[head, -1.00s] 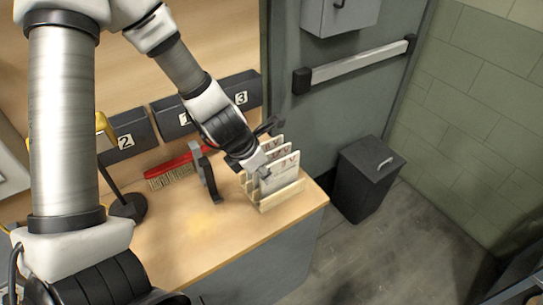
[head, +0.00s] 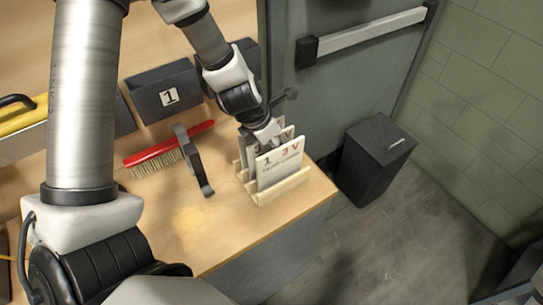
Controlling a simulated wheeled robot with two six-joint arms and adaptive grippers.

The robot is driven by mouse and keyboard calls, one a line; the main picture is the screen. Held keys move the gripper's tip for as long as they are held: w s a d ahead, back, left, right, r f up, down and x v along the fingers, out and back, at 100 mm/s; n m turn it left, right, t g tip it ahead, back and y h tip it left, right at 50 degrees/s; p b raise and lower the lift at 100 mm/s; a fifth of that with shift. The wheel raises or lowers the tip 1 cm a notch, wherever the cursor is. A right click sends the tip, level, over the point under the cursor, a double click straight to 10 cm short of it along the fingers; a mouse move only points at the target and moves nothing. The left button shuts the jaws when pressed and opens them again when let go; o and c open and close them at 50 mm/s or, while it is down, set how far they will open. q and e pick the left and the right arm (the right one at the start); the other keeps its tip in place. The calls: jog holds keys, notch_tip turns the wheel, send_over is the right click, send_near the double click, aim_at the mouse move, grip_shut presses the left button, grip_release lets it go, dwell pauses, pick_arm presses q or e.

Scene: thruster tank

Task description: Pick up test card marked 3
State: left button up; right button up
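A light wooden rack (head: 284,190) stands at the table's right corner and holds upright white test cards. The front card (head: 280,166) shows a black "1" and red marks. A card behind it (head: 258,150) shows what looks like a "3", partly covered by the front card and my gripper. Another card edge (head: 277,122) shows at the back. My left gripper (head: 266,136) reaches down from above, its tip at the top of the cards behind the front one. Its fingers are too hidden to tell whether they are open or hold a card. My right gripper is out of view.
A black box (head: 374,167) is on the floor beyond the table edge, near a grey door (head: 345,90).

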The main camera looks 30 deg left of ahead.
pick_arm(q)
jog(key=shift+s+r, duration=0.2)
jog(key=shift+s, duration=0.05)
jog(key=shift+w+f, duration=0.1)
jog(key=shift+f, duration=0.15)
dwell(0.4)
grip_shut()
